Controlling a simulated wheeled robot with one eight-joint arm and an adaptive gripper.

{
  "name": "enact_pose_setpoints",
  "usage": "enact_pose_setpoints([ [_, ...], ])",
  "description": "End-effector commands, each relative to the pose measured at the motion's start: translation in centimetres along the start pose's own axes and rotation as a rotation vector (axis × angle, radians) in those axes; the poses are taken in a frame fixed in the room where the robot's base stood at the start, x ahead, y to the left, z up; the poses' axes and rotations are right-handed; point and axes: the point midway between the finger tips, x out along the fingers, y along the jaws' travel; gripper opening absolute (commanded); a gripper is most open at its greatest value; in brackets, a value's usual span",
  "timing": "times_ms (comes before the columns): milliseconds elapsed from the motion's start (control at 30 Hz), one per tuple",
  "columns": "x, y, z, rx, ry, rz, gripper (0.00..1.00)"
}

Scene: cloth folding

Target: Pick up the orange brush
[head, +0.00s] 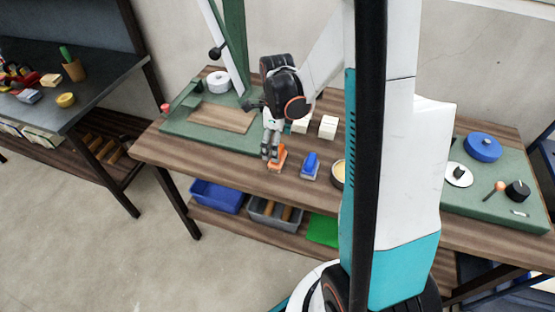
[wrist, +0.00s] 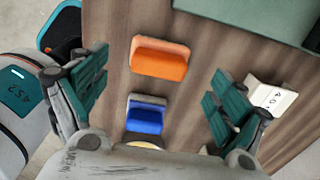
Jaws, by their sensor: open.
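The orange brush (head: 278,157) lies on the wooden table near its front edge, and my gripper (head: 269,152) is over it and partly hides it in the head view. In the wrist view the orange brush (wrist: 159,59) shows whole, with a paler orange strip along its upper side. My gripper (wrist: 155,95) has its two green-padded fingers spread wide with nothing between them. The brush lies ahead of the fingertips, between their lines. I cannot tell the exact height of the fingers above it.
A blue brush (head: 310,165) lies just right of the orange one; it also shows in the wrist view (wrist: 146,117). White blocks (head: 328,127) stand behind. A green mat (head: 175,125) with a wooden board (head: 222,117) lies to the left. A round tin (head: 338,172) sits further right.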

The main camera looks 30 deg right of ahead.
Motion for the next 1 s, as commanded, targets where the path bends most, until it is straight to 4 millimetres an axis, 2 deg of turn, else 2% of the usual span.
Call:
enact_pose_setpoints([
  [133,1.2,0.0,0.0,0.000,0.000,0.000,0.90],
  [400,4.9,0.0,-0.1,0.000,0.000,-0.001,0.90],
  [667,5.1,0.1,-0.1,-0.001,0.001,-0.001,0.90],
  [900,5.0,0.1,-0.1,-0.001,0.001,-0.001,0.42],
  [967,5.0,0.1,-0.1,-0.001,0.000,-0.001,0.41],
  [1000,5.0,0.1,-0.1,-0.001,0.000,-0.001,0.38],
])
